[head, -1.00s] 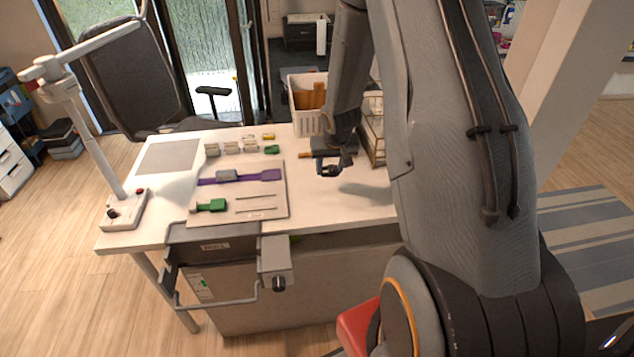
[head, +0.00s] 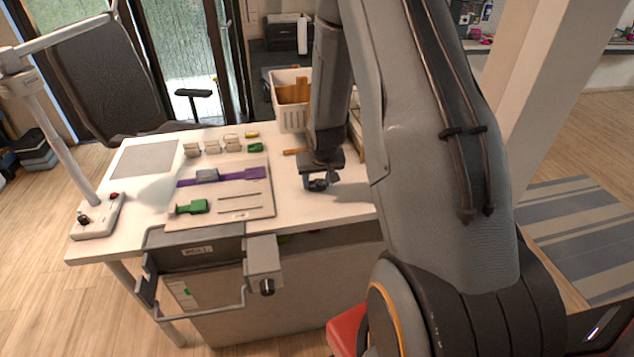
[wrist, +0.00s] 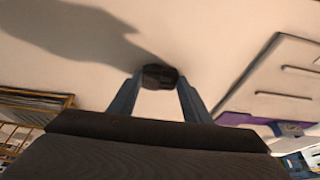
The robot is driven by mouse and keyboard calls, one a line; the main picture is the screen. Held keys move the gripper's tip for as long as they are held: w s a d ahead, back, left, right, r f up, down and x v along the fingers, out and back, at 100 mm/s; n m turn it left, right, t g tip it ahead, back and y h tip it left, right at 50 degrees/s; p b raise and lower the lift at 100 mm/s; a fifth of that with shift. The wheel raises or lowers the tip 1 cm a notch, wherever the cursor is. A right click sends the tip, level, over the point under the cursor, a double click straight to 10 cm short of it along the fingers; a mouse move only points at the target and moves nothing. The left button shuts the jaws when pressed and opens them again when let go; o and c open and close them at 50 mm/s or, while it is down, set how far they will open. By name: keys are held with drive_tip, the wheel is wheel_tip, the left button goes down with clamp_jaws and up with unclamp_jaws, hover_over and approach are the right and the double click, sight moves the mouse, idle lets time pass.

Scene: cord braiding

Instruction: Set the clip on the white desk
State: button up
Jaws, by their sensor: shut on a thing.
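The clip (wrist: 160,76) is a small dark block between my fingertips in the wrist view. My gripper (head: 317,184) is shut on it, pointing down over the right part of the white desk (head: 325,212). In the wrist view, my gripper (wrist: 158,82) shows a finger on each side of the clip, with the pale desk top (wrist: 215,40) behind it. A shadow on the desk reaches close to the clip. I cannot tell whether the clip touches the desk. In the head view the clip is dark and hard to separate from the fingers.
Left of my gripper lies a board (head: 262,208) with a purple strip (head: 235,176) and a green piece (head: 193,207). A white basket (head: 290,120) stands behind. A lamp base (head: 97,216) is at the far left.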

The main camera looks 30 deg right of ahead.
drive_tip(key=shift+f, duration=0.2)
drive_tip(key=o, duration=1)
drive_tip(key=shift+r, duration=0.1)
drive_tip(key=shift+s+r, duration=0.1)
drive_tip(key=shift+r, duration=0.4)
drive_tip(key=p+v, duration=0.4)
drive_tip(key=v, duration=0.6)
drive_tip(key=s+a+r+n+g, duration=0.1)
drive_tip(key=s+a+r, duration=0.6)
drive_tip(key=s+a, duration=0.1)
drive_tip(key=s+a+r+n+g+y, duration=0.1)
drive_tip(key=s+a+r+n, duration=0.1)
drive_tip(key=s+a+r, duration=0.4)
drive_tip(key=s+a, duration=0.1)
drive_tip(key=s, duration=0.3)
drive_tip(key=shift+s+a+r+p, duration=0.25)
drive_tip(key=shift+a+r+p, duration=0.05)
drive_tip(key=shift+a+r, duration=0.1)
